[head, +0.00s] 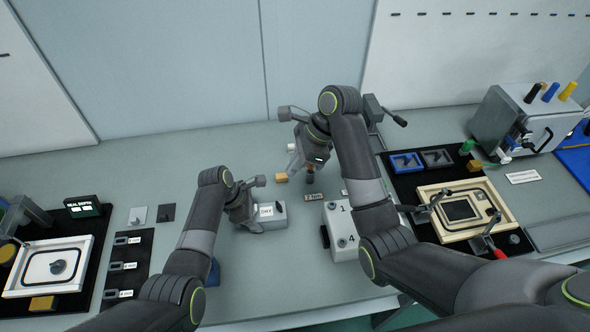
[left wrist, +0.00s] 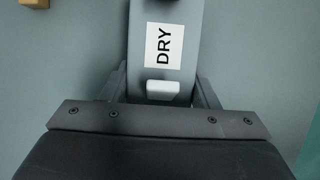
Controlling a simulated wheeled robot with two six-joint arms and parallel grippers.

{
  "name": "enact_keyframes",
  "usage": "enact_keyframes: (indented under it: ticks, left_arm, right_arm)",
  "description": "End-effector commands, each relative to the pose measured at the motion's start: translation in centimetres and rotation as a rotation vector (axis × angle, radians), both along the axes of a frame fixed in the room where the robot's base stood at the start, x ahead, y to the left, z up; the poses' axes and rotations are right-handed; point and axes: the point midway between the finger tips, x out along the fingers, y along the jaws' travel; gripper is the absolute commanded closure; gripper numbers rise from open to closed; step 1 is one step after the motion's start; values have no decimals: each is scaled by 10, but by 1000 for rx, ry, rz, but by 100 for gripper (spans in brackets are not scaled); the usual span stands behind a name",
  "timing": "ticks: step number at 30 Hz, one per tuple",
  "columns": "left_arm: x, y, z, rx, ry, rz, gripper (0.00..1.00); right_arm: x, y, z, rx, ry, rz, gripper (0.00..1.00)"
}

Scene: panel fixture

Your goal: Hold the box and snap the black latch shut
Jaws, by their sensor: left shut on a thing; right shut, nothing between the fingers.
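The small grey box (head: 277,221) with a white DRY label stands on the bench in the middle of the head view. My left gripper (head: 250,212) is shut on the box from its left side. In the left wrist view the box (left wrist: 187,60) sits between my two fingers (left wrist: 160,88), with a pale tab near me. A dark part (left wrist: 178,3), possibly the black latch, is cut off at the top edge; I cannot tell its position. My right gripper (head: 299,164) is shut and empty, above and behind the box, apart from it.
A white block numbered 1 and 4 (head: 340,247) stands right of the box. A small yellow block (head: 281,178) lies behind it. Black mats with framed panels (head: 462,190) lie left and right. A grey machine (head: 510,120) stands at the back right.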

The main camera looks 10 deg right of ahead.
Motion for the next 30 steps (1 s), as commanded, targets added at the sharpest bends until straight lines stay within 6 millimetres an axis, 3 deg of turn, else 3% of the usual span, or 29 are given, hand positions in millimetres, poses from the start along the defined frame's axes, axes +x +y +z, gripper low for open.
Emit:
enact_keyframes:
  ticks: [9, 18, 23, 30]
  left_arm:
    - [0, 0, 0, 0, 0, 0, 81]
    - [0, 0, 0, -1, 0, 0, 81]
    - [0, 0, 0, -1, 0, 0, 81]
    - [0, 0, 0, -1, 0, 0, 81]
  right_arm:
    - [0, 0, 0, 0, 0, 0, 99]
    - [0, -7, -36, -74, 4, 0, 59]
    - [0, -4, -49, -84, 5, 0, 58]
    - [0, 13, -91, -83, 8, 0, 58]
